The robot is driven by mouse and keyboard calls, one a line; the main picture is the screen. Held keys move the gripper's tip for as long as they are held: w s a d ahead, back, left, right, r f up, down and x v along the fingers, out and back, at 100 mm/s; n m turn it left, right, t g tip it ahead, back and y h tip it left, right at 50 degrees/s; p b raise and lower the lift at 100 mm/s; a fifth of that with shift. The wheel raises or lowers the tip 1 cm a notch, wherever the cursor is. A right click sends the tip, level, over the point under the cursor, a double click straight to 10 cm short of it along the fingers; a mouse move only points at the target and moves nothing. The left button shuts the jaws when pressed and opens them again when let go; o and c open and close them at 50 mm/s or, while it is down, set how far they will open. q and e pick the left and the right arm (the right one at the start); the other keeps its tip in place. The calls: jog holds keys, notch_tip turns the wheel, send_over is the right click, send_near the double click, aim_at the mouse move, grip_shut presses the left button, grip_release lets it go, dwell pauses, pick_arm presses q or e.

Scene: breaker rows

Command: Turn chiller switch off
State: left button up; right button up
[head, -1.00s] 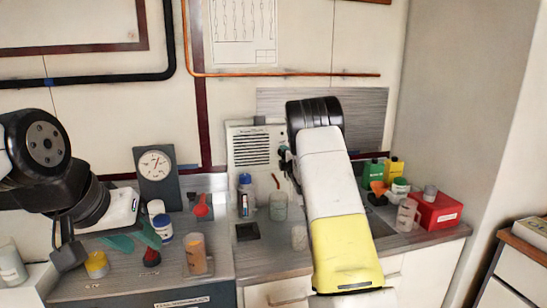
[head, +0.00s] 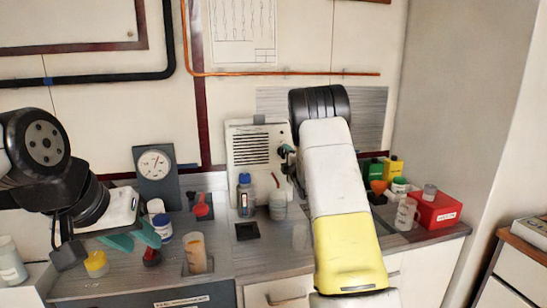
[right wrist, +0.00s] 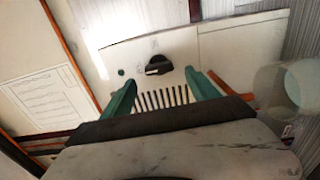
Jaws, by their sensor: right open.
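The chiller is a white box with a slotted grille (head: 252,149) standing at the back of the counter; its front also shows in the right wrist view (right wrist: 230,62). My right gripper (head: 287,158) is at the right side of the chiller front and hides the knob in the head view. In the right wrist view its teal fingers (right wrist: 160,80) are apart and empty, with the knob between and just beyond the tips. Contact cannot be told. My left gripper (head: 145,243) is open and empty over the left counter.
A blue-capped bottle (head: 245,195) and a glass jar (head: 278,207) stand before the chiller. A dial gauge (head: 155,165) stands left of it. Right of my right arm are green and yellow containers (head: 393,170) and a red box (head: 438,211). An amber cup (head: 195,253) stands front left.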

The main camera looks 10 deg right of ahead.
jog(key=shift+s, duration=1.95)
